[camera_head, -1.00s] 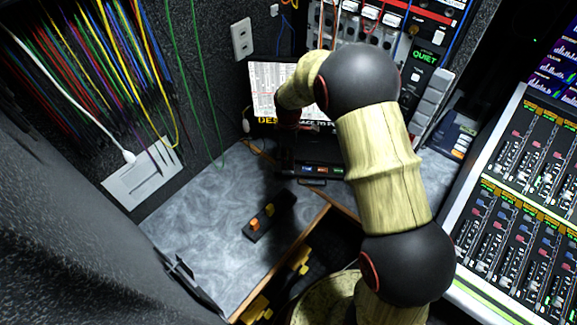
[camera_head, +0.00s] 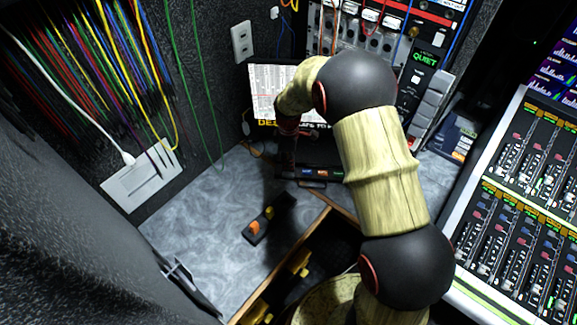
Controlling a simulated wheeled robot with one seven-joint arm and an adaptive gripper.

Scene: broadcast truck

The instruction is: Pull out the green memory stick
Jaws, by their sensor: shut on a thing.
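A small dark holder (camera_head: 263,222) lies on the grey counter. An orange stick (camera_head: 254,227) and a yellow stick (camera_head: 269,212) stand in it. I cannot make out the green memory stick. My gripper (camera_head: 283,186) is dark and hard to see. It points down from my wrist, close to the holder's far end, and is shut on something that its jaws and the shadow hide. I cannot tell whether that thing is still seated in the holder.
An open drawer (camera_head: 290,270) is in front of the counter. A mixing console (camera_head: 520,210) is at the right. The left counter is clear.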

